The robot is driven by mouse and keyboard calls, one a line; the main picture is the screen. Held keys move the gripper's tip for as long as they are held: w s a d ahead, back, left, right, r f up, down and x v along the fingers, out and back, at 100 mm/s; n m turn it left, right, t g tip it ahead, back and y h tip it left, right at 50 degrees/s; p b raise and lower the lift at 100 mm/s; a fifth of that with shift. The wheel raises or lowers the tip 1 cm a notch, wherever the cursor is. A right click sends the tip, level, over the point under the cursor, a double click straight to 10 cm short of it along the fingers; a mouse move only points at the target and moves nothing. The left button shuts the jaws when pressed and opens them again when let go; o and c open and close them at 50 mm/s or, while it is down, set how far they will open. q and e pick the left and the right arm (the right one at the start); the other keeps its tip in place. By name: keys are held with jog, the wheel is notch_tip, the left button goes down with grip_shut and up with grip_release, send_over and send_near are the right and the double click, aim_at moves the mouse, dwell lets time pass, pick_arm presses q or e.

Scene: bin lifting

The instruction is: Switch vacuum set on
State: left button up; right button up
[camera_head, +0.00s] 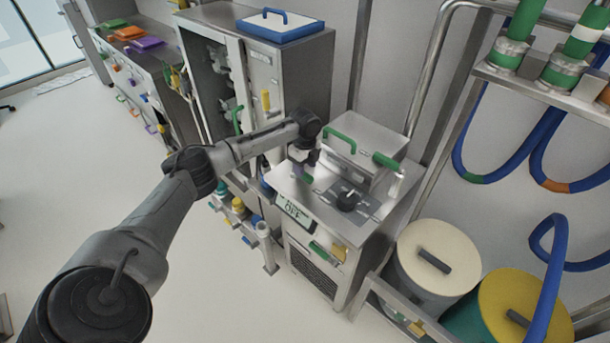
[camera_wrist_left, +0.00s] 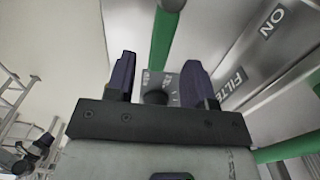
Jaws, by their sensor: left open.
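The vacuum set is a steel cabinet unit (camera_head: 330,225) right of centre in the head view. A black round knob (camera_head: 348,199) sits on a grey plate on its top. A small display (camera_head: 294,209) on its front edge reads OFF. My left gripper (camera_head: 304,172) is above the unit's top, to the left of the knob and apart from it. My right gripper is not in view.
A steel box with a green handle (camera_head: 342,141) stands on the unit behind the knob. An open cabinet (camera_head: 293,75) is behind my arm. Cream (camera_head: 432,255) and yellow (camera_head: 515,305) lidded drums stand at the right. Floor is clear at the left.

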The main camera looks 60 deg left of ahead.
pick_arm(q)
jog(key=shift+f, duration=1.8)
jog(key=shift+c, duration=0.3)
grip_shut()
